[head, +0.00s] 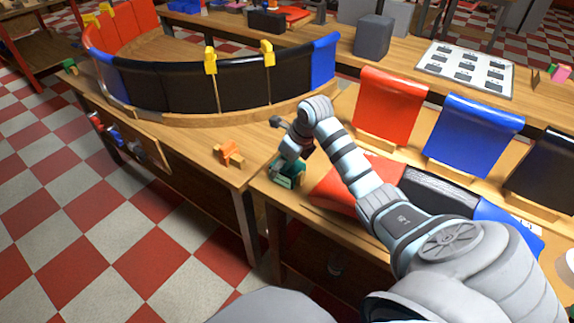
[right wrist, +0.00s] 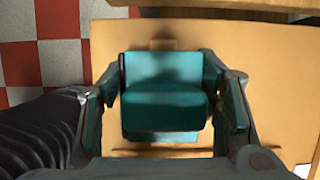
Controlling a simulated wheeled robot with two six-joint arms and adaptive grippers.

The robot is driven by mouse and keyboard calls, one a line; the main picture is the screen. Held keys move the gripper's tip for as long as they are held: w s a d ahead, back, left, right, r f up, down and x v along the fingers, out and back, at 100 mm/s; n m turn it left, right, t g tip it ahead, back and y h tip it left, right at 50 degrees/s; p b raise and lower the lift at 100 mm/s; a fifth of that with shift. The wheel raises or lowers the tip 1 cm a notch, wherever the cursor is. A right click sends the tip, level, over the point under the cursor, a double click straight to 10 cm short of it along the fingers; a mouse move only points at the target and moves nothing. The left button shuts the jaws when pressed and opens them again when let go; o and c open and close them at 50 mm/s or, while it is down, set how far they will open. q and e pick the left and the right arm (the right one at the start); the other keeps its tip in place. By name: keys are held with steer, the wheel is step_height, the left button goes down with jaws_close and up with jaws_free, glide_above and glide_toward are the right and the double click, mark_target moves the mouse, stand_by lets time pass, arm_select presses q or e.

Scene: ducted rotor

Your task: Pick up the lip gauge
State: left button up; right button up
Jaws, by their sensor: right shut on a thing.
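The lip gauge appears to be the teal block (right wrist: 165,108) with a stepped shape between my fingers in the right wrist view. In the head view, its teal body (head: 287,181) shows at the near left corner of the right-hand table, partly hidden by my gripper. My right gripper (right wrist: 163,88) is shut on it, one finger at each side. In the head view my right gripper (head: 290,166) points down at that corner. I cannot tell whether the gauge touches the tabletop. My left gripper is in neither view.
Red (head: 389,107) and blue (head: 473,134) curved panels stand on the right-hand table. A red pad (head: 345,185) lies just right of my gripper. An orange piece (head: 229,154) sits on the neighbouring table, beside the curved wall of black panels (head: 188,88).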

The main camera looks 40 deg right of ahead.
step_height(320, 180, up, 25)
steer(key=p, duration=1.2)
steer(key=shift+p, duration=0.3)
